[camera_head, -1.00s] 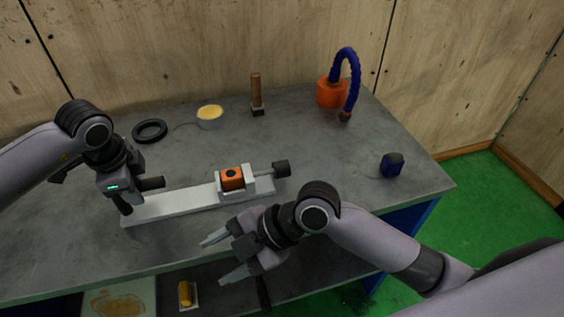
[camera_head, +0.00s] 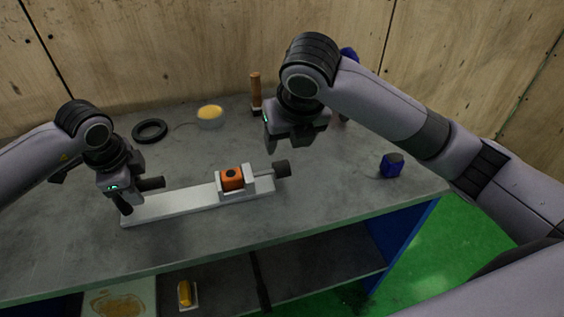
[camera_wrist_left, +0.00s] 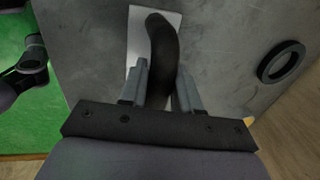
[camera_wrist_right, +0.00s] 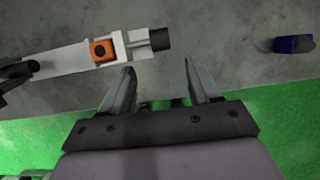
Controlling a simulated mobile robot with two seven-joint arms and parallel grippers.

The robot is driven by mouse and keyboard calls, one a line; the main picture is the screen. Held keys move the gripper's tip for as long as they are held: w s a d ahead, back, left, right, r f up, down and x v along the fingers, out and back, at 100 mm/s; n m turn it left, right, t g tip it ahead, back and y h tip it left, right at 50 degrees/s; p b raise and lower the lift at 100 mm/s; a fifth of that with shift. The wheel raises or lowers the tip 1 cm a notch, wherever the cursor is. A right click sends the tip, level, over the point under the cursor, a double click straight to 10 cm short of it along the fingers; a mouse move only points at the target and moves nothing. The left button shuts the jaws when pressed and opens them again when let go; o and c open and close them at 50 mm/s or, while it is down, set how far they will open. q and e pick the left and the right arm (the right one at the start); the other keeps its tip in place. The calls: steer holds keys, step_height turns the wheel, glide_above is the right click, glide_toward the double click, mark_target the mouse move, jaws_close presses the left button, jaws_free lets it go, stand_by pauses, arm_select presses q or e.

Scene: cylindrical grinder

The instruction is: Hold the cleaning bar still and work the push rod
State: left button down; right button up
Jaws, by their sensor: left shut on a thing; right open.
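A long pale grinder base (camera_head: 175,204) lies on the grey table, with an orange block (camera_head: 232,178) in its bracket. A push rod with a dark knob (camera_head: 282,169) sticks out of its right end. A dark curved handle (camera_wrist_left: 162,40) stands at the base's left end. My left gripper (camera_head: 123,198) is shut on this handle; the left wrist view shows its fingers on both sides of it. My right gripper (camera_head: 295,138) is open and empty, raised above the table near the knob. In the right wrist view the knob (camera_wrist_right: 159,39) is ahead of its fingers.
Behind are a black ring (camera_head: 150,131), a yellow-topped dish (camera_head: 210,114) and a wooden-handled tool (camera_head: 255,90). A blue object (camera_head: 391,166) sits near the right edge. A yellow item (camera_head: 184,293) lies on the lower shelf. The table front is clear.

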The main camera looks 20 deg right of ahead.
mark_target(282, 165)
steer(key=x, duration=1.1)
steer(key=shift+f, duration=0.35)
